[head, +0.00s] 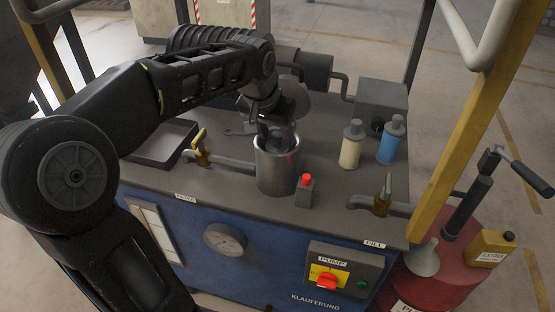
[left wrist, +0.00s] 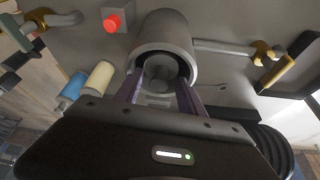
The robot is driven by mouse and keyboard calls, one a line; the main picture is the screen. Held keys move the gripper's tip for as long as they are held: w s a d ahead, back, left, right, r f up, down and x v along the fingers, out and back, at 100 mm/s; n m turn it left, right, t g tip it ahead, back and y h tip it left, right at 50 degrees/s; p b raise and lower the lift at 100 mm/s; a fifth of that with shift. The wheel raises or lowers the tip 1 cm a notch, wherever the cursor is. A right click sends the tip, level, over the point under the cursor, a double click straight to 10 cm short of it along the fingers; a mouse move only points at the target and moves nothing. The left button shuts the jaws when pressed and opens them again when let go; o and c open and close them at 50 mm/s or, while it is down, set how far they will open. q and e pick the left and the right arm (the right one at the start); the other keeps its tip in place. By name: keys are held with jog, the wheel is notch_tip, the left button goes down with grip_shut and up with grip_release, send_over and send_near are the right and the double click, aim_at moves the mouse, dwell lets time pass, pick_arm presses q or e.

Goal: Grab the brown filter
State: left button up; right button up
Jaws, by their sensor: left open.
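My left gripper (head: 277,138) is open and points down into the mouth of the metal cylinder (head: 277,172) on the bench. In the left wrist view its two fingers (left wrist: 160,92) reach into the cylinder's opening (left wrist: 166,40), on either side of a grey round shape (left wrist: 160,68). I cannot tell whether that shape is a filter, and no plainly brown filter shows. A cream canister filter (head: 351,146) and a blue one (head: 391,140) stand upright to the right of the cylinder, apart from the gripper. My right gripper is not in view.
Brass-handled valves (head: 201,148) and pipes flank the cylinder. A red button box (head: 305,190) stands close at its right. An empty dark tray (head: 160,150) lies to the left. A yellow post (head: 455,130) rises at the right, near a red drum (head: 440,275).

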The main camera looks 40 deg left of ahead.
pick_arm(q)
jog(key=shift+w+f, duration=0.15)
jog(key=shift+f, duration=0.25)
grip_shut()
dwell(0.6)
dwell(0.9)
